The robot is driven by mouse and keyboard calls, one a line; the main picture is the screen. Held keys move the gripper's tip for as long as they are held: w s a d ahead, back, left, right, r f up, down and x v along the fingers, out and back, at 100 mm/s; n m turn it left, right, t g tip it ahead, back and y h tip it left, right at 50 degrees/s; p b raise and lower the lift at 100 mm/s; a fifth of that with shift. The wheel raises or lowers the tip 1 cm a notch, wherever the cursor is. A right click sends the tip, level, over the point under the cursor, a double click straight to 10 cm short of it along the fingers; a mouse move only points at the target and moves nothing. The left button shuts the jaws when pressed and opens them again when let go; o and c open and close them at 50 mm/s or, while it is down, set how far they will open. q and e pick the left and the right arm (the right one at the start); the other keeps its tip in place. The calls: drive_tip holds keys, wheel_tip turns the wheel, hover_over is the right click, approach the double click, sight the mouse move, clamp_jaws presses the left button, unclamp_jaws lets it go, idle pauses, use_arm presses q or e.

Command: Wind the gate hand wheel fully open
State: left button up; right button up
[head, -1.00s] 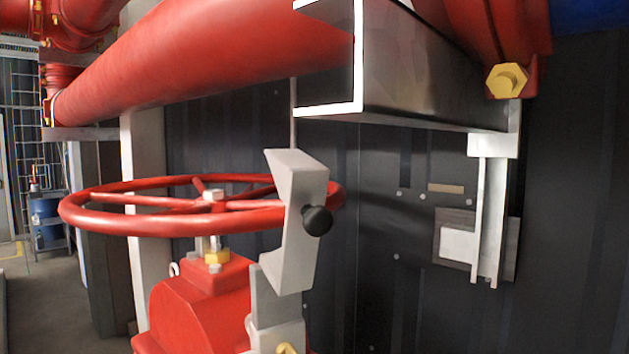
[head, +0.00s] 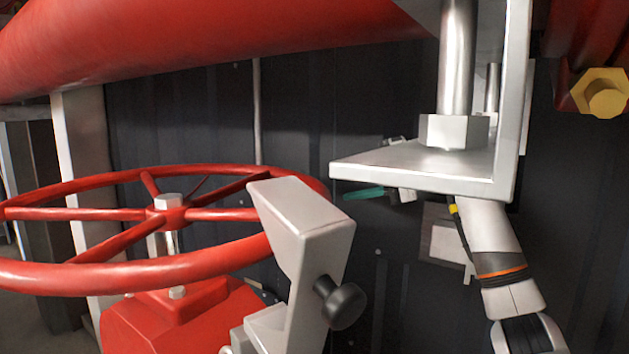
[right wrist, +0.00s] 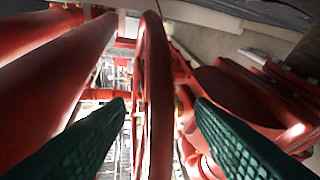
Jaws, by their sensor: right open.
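The red gate hand wheel (head: 170,258) lies level on a spindle above the red valve body (head: 185,320), at the left of the head view. A grey clamp bracket with a black knob (head: 340,302) stands at its right rim and hides part of it. My right gripper (head: 363,193) shows beyond the wheel's right side, partly hidden by a steel bracket; one teal finger shows. In the right wrist view, its two teal fingers (right wrist: 161,101) are apart, with the red wheel rim (right wrist: 154,85) seen edge-on between them. I see no clear contact. My left gripper is out of view.
A steel bracket (head: 425,168) with a large bolt hangs at the upper right, close to my right arm. A thick red pipe (head: 200,40) crosses above the wheel. A dark panelled wall (head: 215,120) stands behind. A yellow bolt (head: 604,95) sits at far right.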

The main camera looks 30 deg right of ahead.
sight(315, 187)
drive_tip(key=p+x, duration=0.2)
drive_tip(key=x, duration=0.5)
drive_tip(key=shift+w+d, duration=0.1)
drive_tip(key=shift+d, duration=0.05)
drive_tip(key=shift+w+a+f, duration=0.2)
drive_tip(key=shift+w+a, duration=0.05)
drive_tip(key=shift+a, duration=0.1)
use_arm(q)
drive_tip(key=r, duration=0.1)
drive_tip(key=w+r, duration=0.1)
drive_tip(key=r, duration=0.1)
use_arm(e)
drive_tip(key=shift+w, duration=0.1)
drive_tip(key=c, duration=1.1)
clamp_jaws()
